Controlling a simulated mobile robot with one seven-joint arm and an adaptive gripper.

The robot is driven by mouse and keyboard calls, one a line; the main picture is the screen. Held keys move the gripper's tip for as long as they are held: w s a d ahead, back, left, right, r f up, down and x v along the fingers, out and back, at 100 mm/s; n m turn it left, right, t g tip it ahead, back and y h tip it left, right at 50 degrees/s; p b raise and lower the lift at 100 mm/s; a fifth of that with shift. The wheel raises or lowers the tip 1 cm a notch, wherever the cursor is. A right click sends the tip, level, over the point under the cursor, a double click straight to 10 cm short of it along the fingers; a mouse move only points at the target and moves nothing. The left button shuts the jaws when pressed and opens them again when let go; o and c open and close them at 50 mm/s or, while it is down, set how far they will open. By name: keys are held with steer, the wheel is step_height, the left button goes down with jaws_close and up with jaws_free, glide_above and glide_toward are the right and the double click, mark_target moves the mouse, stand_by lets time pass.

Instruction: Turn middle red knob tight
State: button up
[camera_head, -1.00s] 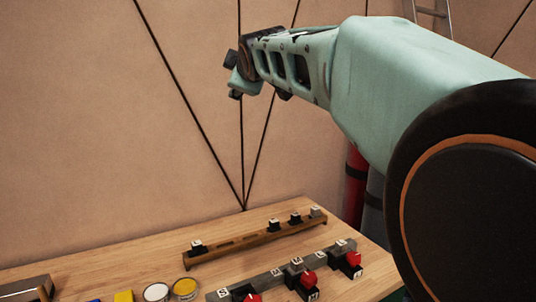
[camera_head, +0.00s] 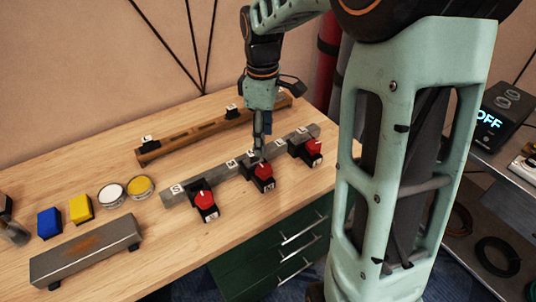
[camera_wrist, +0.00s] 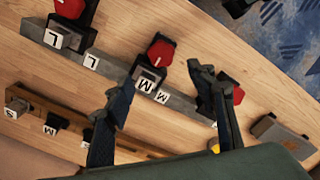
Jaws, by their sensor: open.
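Three red knobs on black bases sit along a grey rail (camera_head: 225,174) on the wooden table. The middle red knob (camera_head: 263,171) is beside a white M label; it also shows in the wrist view (camera_wrist: 160,51), with a white line on its face. The left knob (camera_head: 204,199) is by an S label. The right knob (camera_head: 313,147) shows by an L label in the wrist view (camera_wrist: 70,8). My gripper (camera_head: 260,151) points down just behind the middle knob, over the rail. In the wrist view my gripper (camera_wrist: 163,75) is open, its fingers apart and empty; one partly hides the S knob.
A brown wooden rail (camera_head: 190,142) with small labelled blocks lies behind. A grey metal bar (camera_head: 87,250), blue block (camera_head: 49,222), yellow block (camera_head: 81,209) and two round tins stand left. A green drawer unit (camera_head: 270,262) is below the table's front edge.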

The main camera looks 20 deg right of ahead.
mark_target(264, 168)
step_height(264, 168, down, 11)
steer(key=shift+s+r+b, duration=0.1)
steer(key=shift+b, duration=0.45)
steer(key=c, duration=1.1)
